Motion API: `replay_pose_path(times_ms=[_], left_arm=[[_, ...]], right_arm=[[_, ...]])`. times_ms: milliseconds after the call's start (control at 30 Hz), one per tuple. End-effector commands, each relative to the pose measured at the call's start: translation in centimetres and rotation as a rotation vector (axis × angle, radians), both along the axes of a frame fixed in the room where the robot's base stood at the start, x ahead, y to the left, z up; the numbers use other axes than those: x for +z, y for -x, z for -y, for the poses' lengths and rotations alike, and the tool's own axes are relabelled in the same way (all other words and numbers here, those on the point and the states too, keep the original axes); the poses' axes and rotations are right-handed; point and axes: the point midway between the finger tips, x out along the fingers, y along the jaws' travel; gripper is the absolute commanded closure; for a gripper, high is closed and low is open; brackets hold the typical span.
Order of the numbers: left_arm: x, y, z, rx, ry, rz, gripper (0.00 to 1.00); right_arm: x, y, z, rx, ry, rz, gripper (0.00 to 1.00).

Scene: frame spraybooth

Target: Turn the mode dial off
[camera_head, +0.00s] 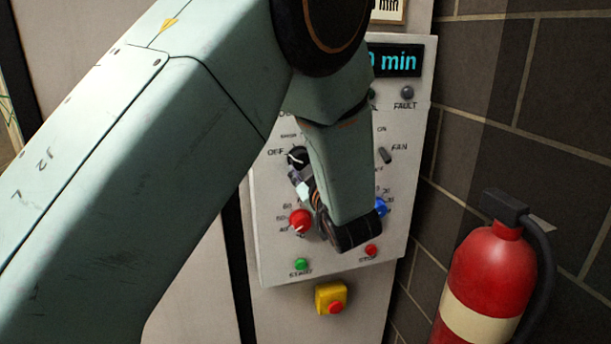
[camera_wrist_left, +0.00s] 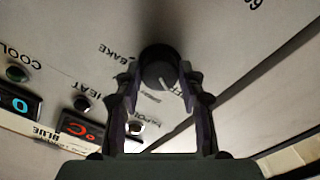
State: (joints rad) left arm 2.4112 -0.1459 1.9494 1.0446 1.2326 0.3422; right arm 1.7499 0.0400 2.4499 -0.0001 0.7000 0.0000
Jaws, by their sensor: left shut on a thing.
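The mode dial (camera_head: 297,157) is a black round knob on the pale control panel (camera_head: 275,240), beside the printed word OFF. Its white pointer mark appears to face left toward OFF. In the left wrist view the dial (camera_wrist_left: 158,64) sits between the fingertips, with its white mark near partly hidden lettering. My left gripper (camera_head: 299,176) reaches the dial from below right, and its fingers (camera_wrist_left: 158,80) are shut on the dial's sides. My arm covers part of the panel and its labels. My right gripper is in neither view.
A red knob (camera_head: 300,220), a blue knob (camera_head: 381,207), a fan switch (camera_head: 385,156), a green start button (camera_head: 300,264) and a red stop button (camera_head: 371,250) are close by. A yellow-housed red button (camera_head: 331,298) is below. A fire extinguisher (camera_head: 482,285) stands right.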

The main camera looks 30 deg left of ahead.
Motion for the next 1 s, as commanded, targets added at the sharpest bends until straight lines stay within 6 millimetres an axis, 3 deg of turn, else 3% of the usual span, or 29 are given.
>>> replay_pose_path(times_ms=[300,800,833,1000], left_arm=[[0.13,-0.09,0.03,-0.001,0.07,0.089,0.92],[0.29,-0.11,0.04,-0.002,0.084,0.105,0.92],[0.29,-0.12,0.03,-0.002,0.084,0.105,0.6],[0.23,-0.09,0.04,-0.001,0.083,0.103,0.45]], right_arm=[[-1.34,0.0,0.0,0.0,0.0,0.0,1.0],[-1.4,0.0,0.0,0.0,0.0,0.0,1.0],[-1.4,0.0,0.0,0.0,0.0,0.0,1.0],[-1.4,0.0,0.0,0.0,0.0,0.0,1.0]])
